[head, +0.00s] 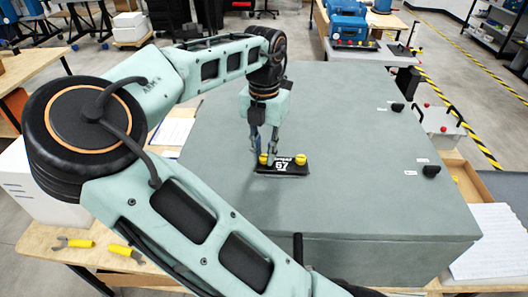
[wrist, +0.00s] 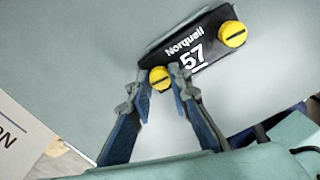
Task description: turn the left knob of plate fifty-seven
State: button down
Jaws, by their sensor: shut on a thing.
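Plate fifty-seven is a small black plate (head: 283,167) on the top of a large grey-green casing, with a round yellow knob near each end. In the wrist view the plate (wrist: 204,47) reads "Norquell 57". Its left knob (wrist: 160,78) sits between the two fingertips of my gripper (wrist: 158,74), which is shut on it. The fingers partly cover this knob's sides. The right knob (wrist: 232,34) is free and shows a dark slot. In the head view my gripper (head: 264,150) points down at the left knob (head: 263,159), with the right knob (head: 300,159) beside it.
The casing (head: 350,130) is broad, flat and mostly clear around the plate. Black knobs (head: 431,170) with small white labels stand along its right side. Yellow-handled tools (head: 74,243) lie on the wooden table at the left front. A blue machine (head: 348,22) stands behind.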

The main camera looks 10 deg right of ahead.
aim_at(264, 156)
jog(key=shift+w+r, duration=0.1)
jog(key=c, duration=1.8)
grip_release()
jog(key=shift+o, duration=0.2)
notch_tip(264, 156, up, 12)
